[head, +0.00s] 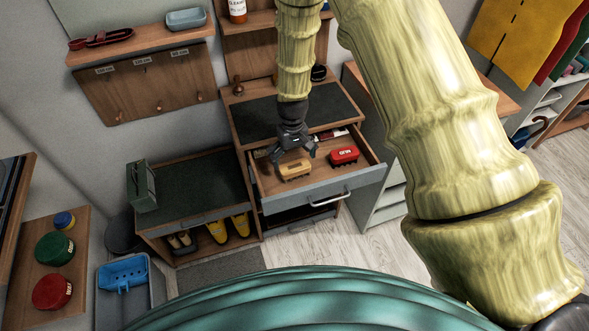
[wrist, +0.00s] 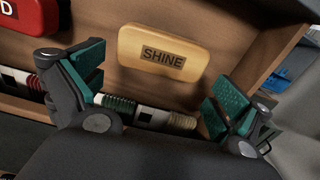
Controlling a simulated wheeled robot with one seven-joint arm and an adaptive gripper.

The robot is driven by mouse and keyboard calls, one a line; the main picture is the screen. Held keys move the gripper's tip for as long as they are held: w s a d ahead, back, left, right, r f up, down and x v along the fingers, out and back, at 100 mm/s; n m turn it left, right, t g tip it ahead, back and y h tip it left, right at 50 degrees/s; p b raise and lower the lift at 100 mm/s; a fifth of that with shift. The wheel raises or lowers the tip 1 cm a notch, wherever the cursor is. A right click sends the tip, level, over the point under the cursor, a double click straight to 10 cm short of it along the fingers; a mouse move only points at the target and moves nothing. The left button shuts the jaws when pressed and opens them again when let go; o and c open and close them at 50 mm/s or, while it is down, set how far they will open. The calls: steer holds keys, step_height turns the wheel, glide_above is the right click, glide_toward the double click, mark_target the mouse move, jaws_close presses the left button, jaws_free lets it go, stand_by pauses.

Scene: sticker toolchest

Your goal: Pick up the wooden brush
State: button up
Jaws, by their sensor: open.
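The wooden brush (head: 294,170) is a tan-yellow block with dark bristles below, lying in an open drawer (head: 322,186). In the wrist view the brush (wrist: 163,53) shows its top with a dark "SHINE" label. My gripper (head: 294,157) is open and empty, pointing down over the drawer just behind and above the brush. In the wrist view its two teal-padded fingers (wrist: 155,85) are spread wide, with the brush beyond and between them, apart from both. The gap in height is hard to judge.
A red brush (head: 344,155) lies right of the wooden one in the same drawer. Several small tubes or bottles (wrist: 120,104) lie along the drawer's side. The cabinet top (head: 252,122) overhangs the back of the drawer. A bench with boots (head: 217,229) stands to the left.

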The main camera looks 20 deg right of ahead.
mark_target(294, 164)
steer(key=shift+s+f+p, duration=0.2)
steer(key=shift+f+p, duration=0.6)
steer(key=shift+f, duration=1.35)
steer(key=c, duration=0.7)
